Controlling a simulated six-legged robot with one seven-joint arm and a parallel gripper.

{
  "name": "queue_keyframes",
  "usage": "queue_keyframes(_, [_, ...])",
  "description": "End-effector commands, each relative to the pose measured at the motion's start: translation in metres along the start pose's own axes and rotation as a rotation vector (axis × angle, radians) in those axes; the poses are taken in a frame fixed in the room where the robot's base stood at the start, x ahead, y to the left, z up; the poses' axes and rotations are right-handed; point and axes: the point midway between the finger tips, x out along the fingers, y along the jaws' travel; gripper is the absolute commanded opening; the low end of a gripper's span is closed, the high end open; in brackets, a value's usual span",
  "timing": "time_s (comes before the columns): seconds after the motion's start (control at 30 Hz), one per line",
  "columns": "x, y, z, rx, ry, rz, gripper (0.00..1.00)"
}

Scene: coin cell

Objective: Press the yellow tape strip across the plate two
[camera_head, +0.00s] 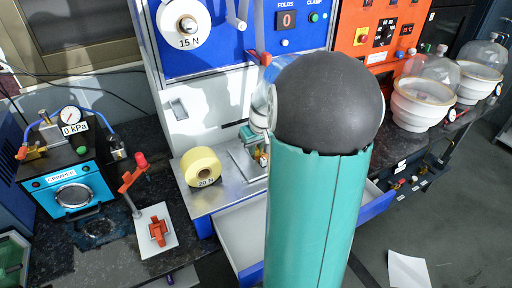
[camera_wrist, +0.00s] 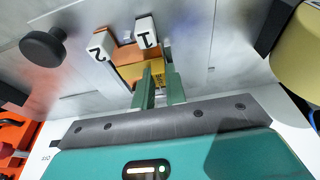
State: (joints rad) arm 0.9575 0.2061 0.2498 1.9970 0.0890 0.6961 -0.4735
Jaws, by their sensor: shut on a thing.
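In the wrist view my gripper (camera_wrist: 158,72) has its two green fingers close together, shut on a yellow strip (camera_wrist: 131,73), low over the metal work surface. Copper-orange pieces (camera_wrist: 127,53) lie just beyond the strip, beside white tags marked 2 (camera_wrist: 100,46) and 1 (camera_wrist: 146,32). The tag marked 2 is left of the fingers. I cannot tell whether the strip touches plate two. In the head view my arm hides most of this spot; only a small part of the gripper area shows.
A yellow roll marked 20 N (camera_head: 202,167) stands left of my arm; it also shows in the wrist view (camera_wrist: 301,52). A black knob (camera_wrist: 43,48) rises from the metal surface. An open drawer (camera_head: 240,238) lies below. Glass-domed white bowls (camera_head: 420,103) stand right.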

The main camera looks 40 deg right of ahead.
Motion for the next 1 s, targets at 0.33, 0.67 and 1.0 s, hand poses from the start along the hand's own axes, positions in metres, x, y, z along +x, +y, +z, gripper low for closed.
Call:
queue_keyframes(0.33, [0.0011, -0.0001, 0.0011, 0.001, -0.003, -0.001, 0.0])
queue_keyframes(0.67, [0.0014, -0.001, 0.0011, 0.0, -0.004, -0.003, 0.39])
queue_keyframes(1.0, [0.0005, -0.0003, 0.0008, 0.0, -0.002, -0.001, 0.39])
